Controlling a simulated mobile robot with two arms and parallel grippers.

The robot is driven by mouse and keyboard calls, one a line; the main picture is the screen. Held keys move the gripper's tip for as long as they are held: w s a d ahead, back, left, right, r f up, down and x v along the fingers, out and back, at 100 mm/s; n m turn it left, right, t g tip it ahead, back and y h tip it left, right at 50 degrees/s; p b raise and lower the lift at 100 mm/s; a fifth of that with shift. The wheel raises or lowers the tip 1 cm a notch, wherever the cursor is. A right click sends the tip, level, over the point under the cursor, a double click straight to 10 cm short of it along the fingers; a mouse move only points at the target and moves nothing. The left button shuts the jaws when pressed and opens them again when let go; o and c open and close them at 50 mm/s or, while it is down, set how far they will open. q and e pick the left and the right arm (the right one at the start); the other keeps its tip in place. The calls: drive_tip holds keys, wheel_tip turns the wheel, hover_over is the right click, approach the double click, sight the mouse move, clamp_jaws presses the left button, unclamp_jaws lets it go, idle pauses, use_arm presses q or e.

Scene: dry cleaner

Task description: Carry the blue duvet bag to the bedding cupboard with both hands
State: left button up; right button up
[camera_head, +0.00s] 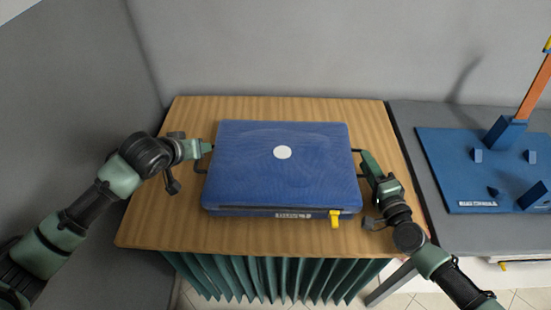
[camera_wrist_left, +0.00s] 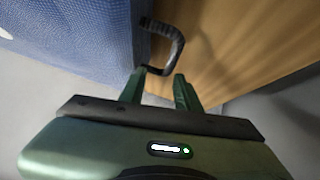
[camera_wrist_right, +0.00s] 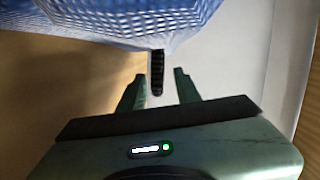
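The blue duvet bag (camera_head: 265,170) lies flat on a wooden-topped table, with a white round patch on top and a yellow tag at its front edge. It has a dark handle on each short side. My left gripper (camera_head: 203,149) is at the left handle; in the left wrist view its fingers (camera_wrist_left: 160,82) are open, with the dark handle (camera_wrist_left: 178,45) just ahead and partly between the tips. My right gripper (camera_head: 364,165) is at the right side; in the right wrist view its open fingers (camera_wrist_right: 160,82) stand either side of the right handle (camera_wrist_right: 157,65). I cannot recognise the bedding cupboard.
The wooden table top (camera_head: 290,238) has a green pleated curtain (camera_head: 270,275) below its front edge. A grey wall stands behind and a grey panel at left. At right, a grey counter (camera_head: 425,115) carries a blue board (camera_head: 455,160) with blocks and an orange post (camera_head: 537,90).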

use_arm(q)
wheel_tip(320, 180, up, 4)
drive_tip(key=shift+r, duration=0.3)
use_arm(e)
drive_tip(key=v, duration=1.2)
